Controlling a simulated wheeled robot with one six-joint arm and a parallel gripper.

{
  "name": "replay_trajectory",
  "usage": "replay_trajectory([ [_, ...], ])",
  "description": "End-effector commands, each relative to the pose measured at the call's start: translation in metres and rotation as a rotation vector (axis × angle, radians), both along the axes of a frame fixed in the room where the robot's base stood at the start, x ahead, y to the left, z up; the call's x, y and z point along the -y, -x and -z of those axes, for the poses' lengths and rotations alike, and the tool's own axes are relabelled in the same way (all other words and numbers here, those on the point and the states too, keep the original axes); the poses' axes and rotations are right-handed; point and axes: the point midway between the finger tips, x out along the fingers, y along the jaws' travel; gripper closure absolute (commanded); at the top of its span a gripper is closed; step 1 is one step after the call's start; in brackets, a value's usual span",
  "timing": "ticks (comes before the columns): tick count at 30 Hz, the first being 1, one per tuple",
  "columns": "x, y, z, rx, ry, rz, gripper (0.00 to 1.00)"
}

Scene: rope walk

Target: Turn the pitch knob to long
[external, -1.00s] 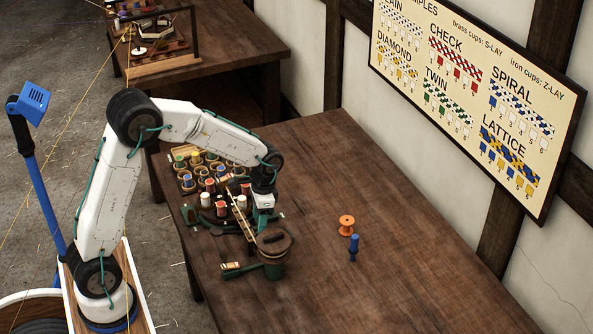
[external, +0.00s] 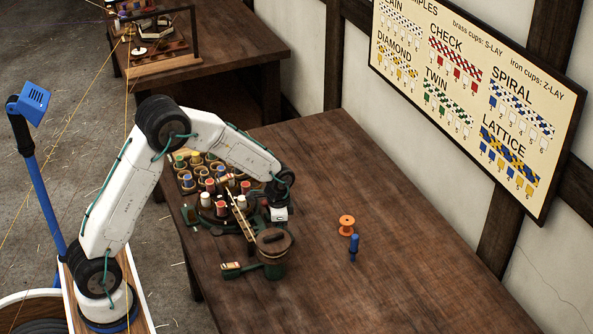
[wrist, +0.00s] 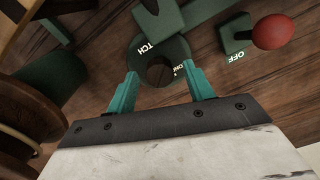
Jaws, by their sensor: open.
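The pitch knob (wrist: 160,72) is a dark round knob on a green disc, seen in the wrist view. White lettering ending in "TCH" is on the disc at its upper left, and smaller lettering at its right is hard to read. I cannot tell which way the knob points. My gripper (wrist: 162,78) is open, with one teal finger on each side of the knob. Contact is not clear. In the external view my gripper (external: 279,214) is low beside the braiding machine (external: 238,215), and the knob is hidden there.
A red ball-ended lever (wrist: 272,32) by an "OFF" label is right of the knob. A brown reel (wrist: 22,140) is close on the left. An orange spool (external: 347,225) and a blue bobbin (external: 354,247) stand on the table (external: 400,285), whose right side is mostly clear.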

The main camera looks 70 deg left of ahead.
Motion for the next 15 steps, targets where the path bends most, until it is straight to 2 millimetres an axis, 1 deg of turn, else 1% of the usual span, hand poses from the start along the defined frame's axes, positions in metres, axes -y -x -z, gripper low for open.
replay_trajectory([
  [4, 0.0000, 0.0000, -0.0001, 0.000, 0.000, 0.000, 0.48],
  [5, 0.0001, 0.0001, -0.0002, 0.000, 0.000, 0.000, 0.51],
  [6, 0.0001, 0.0001, -0.0002, 0.000, 0.000, 0.000, 0.62],
  [8, 0.0001, 0.0001, -0.0002, 0.000, 0.000, 0.000, 0.78],
  [9, 0.0001, 0.0001, -0.0003, 0.000, 0.000, 0.000, 0.89],
  [10, 0.0001, 0.0001, -0.0003, 0.000, 0.000, 0.000, 0.93],
  [15, 0.0001, 0.0001, -0.0004, 0.000, 0.000, -0.004, 0.93],
])
